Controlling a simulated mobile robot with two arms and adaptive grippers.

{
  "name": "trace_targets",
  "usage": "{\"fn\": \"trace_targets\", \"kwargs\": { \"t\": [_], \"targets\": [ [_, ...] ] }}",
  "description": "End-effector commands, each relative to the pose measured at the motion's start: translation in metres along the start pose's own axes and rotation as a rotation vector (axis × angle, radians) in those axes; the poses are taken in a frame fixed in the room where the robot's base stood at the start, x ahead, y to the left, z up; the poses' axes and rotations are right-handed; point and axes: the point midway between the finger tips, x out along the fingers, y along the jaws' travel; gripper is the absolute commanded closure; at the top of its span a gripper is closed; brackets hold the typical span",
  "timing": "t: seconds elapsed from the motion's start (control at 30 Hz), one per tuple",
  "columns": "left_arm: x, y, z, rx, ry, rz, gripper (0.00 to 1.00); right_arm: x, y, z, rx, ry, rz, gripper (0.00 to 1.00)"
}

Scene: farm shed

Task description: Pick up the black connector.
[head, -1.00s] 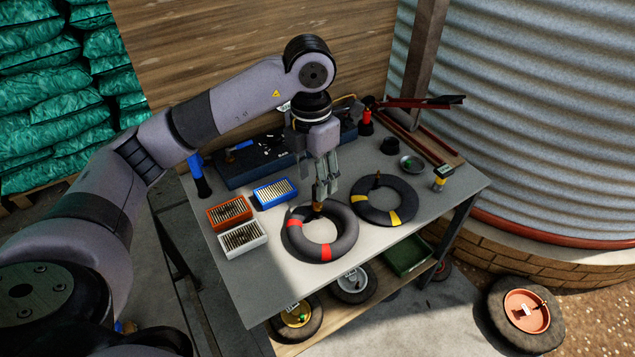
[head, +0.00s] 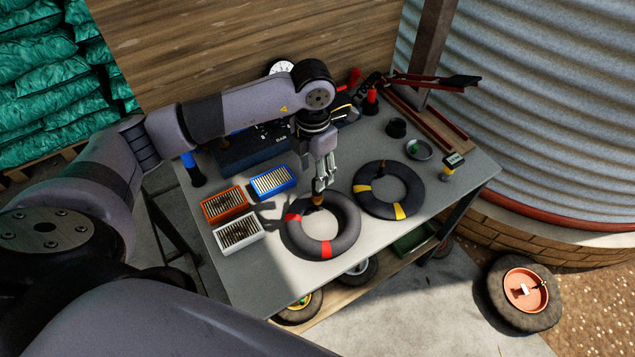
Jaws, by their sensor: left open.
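A small black round piece (head: 396,127), which looks like the black connector, stands on the back right part of the grey workbench (head: 262,292). My left gripper (head: 321,187) is open and points down over the bench. Its fingertips are at the brass-coloured valve (head: 318,199) of the black inner tube with red bands (head: 346,238). I cannot tell if they touch the valve. Nothing shows held between the fingers. The gripper is to the left and in front of the black piece. My right gripper is not in view.
A tube with yellow bands (head: 409,205) lies beside the red-banded one. Orange (head: 226,201), blue (head: 272,181) and white (head: 238,234) boxes stand to the left. The bench's front left is clear.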

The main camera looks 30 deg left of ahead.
Motion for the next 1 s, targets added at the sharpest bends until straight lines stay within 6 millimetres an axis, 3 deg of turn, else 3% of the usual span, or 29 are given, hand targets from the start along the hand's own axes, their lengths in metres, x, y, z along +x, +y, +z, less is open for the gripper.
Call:
{"fn": "trace_targets", "kwargs": {
  "t": [0.3, 0.6, 0.9, 1.0],
  "targets": [
    [0.026, -0.002, 0.001, 0.0, 0.001, -0.001, 0.55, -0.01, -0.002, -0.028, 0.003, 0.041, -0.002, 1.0],
    [0.067, -0.005, 0.006, 0.0, 0.002, -0.001, 0.55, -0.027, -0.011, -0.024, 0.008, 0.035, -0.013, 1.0],
    [0.073, -0.005, 0.006, 0.001, -0.001, 0.0, 0.55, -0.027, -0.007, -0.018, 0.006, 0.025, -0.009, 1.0],
    [0.073, -0.005, 0.006, 0.001, -0.001, 0.0, 0.61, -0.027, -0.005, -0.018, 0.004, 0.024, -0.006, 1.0]
  ]
}}
